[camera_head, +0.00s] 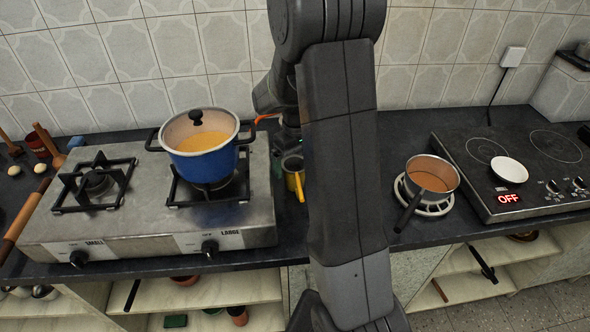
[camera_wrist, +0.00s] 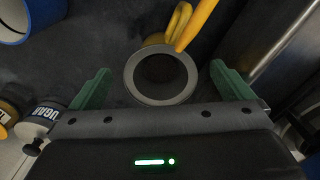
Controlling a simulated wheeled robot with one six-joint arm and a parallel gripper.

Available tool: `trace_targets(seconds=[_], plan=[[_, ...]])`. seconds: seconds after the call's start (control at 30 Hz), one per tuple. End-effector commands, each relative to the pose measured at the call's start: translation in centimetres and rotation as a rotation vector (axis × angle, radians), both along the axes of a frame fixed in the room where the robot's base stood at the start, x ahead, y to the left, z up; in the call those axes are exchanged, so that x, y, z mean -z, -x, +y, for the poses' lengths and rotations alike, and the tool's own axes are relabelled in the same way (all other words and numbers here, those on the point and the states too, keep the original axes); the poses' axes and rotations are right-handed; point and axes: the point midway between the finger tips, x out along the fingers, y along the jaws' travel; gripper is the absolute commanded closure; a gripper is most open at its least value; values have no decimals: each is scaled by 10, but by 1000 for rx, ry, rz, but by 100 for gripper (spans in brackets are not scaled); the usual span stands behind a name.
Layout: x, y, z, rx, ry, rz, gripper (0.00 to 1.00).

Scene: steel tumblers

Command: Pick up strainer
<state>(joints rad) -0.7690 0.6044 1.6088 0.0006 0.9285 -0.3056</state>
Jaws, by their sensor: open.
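A round grey rim with a dark inside, which I take to be the strainer (camera_wrist: 162,101), lies between my fingers in the wrist view. An orange-yellow handle runs from it to the upper right. A yellow piece shows behind the rim; I cannot tell whether it is a cup underneath. In the head view the same round thing (camera_head: 292,162) stands on the counter between stove and my arm, with a yellow part hanging at its front. My gripper (camera_wrist: 160,70) is open, its green fingers on either side of the rim, apart from it.
A blue pot (camera_head: 202,160) with food stands on the gas stove (camera_head: 130,215) just left of my gripper. A saucepan (camera_head: 432,178) with brown liquid sits on a white trivet (camera_head: 425,205) to the right.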

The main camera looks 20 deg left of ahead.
Motion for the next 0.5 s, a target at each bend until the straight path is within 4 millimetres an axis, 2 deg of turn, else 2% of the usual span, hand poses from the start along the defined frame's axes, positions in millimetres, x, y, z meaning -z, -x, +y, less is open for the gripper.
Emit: trace_targets(seconds=[0.2, 0.4, 0.5], plan=[[1, 0, 0, 0, 0, 0, 0], [1, 0, 0, 0, 0, 0, 39], [0, 0, 0, 0, -1, 0, 40]])
